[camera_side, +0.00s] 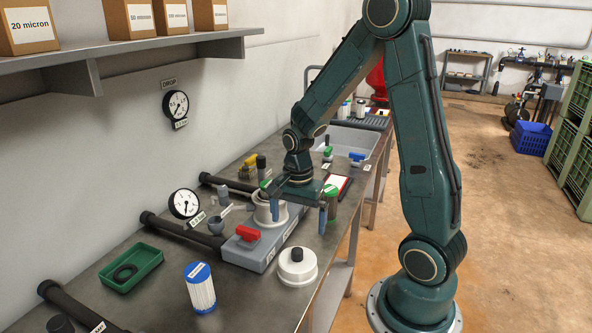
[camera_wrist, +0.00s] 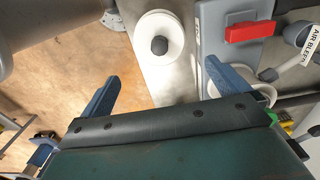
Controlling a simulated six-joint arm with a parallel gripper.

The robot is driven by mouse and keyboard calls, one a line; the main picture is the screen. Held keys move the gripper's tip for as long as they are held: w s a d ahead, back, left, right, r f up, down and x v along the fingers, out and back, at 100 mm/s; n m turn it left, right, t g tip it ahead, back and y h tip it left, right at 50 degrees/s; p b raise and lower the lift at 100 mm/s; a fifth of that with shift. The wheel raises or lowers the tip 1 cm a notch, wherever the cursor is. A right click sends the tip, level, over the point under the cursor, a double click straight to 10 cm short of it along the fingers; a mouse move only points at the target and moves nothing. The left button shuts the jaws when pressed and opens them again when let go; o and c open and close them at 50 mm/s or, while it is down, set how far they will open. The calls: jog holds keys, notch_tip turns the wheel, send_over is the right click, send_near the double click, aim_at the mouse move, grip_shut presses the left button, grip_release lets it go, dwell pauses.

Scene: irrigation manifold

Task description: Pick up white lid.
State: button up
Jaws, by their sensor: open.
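The white lid (camera_side: 297,267) is round with a dark knob on top. It lies on the metal bench near its front edge, at the near right corner of the grey manifold block. It also shows in the wrist view (camera_wrist: 147,30), top centre, beyond my fingers. My gripper (camera_side: 299,212) is open and empty, above the bench and farther back than the lid. In the wrist view its two blue fingers (camera_wrist: 162,76) are spread wide, with the lid ahead of the gap. Nothing is between them.
A grey manifold block (camera_side: 262,255) with a red handle (camera_side: 247,233) stands left of the lid. A white housing (camera_side: 263,214) is close by my left finger. A pleated filter with a blue cap (camera_side: 200,290) and a green tray (camera_side: 131,268) stand farther left.

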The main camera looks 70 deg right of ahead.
aim_at(298, 259)
jog(key=shift+f, duration=4.3)
jog(key=shift+a+f, duration=0.1)
jog(key=shift+f, duration=2.5)
jog(key=c, duration=0.7)
jog(key=shift+c, duration=0.2)
jog(key=shift+r, duration=0.25)
notch_tip(298, 259, up, 20)
jog(key=shift+f, duration=0.2)
